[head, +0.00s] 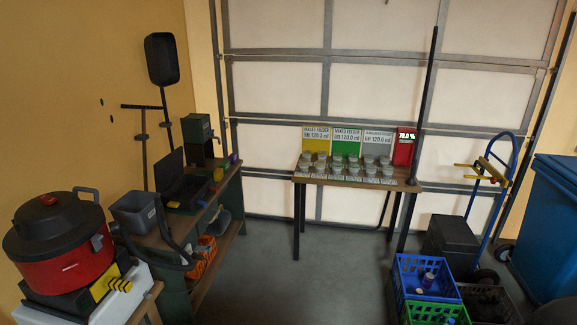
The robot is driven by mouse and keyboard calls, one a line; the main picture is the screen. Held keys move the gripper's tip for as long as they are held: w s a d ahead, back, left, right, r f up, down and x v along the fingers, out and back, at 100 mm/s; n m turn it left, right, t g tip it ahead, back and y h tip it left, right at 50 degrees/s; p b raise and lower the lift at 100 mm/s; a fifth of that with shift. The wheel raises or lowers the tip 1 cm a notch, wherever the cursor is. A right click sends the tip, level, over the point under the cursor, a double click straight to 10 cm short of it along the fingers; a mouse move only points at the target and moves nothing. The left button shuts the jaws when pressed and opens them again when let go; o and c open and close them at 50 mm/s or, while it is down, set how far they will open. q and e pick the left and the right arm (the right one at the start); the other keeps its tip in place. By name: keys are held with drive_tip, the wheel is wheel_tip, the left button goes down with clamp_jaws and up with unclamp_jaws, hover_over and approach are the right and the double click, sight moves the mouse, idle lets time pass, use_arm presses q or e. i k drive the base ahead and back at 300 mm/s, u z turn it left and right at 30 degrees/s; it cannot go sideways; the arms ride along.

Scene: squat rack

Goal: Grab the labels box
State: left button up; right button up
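No box that I can clearly make out as the labels box shows; the print is too small to be sure. On the small table (428,187) at the back, upright printed cards in yellow (315,140), green (346,142) and grey (377,144) stand in a row. A red card or box (404,147) reading about "70.0 %" stands at their right end. Several small grey-lidded jars (353,170) with white labels stand in rows in front of them. Neither of my grippers is in view.
A red drum vacuum (62,252) and grey bin (136,211) are at left, beside a green workbench (228,200). Blue (427,268) and green (437,312) crates, a hand truck (496,187) and a blue bin (547,225) are right. The middle floor (300,280) is clear.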

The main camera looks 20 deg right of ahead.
sight(225, 165)
drive_tip(key=z, duration=1)
drive_tip(key=i, duration=4.6)
drive_tip(key=u, duration=2.05)
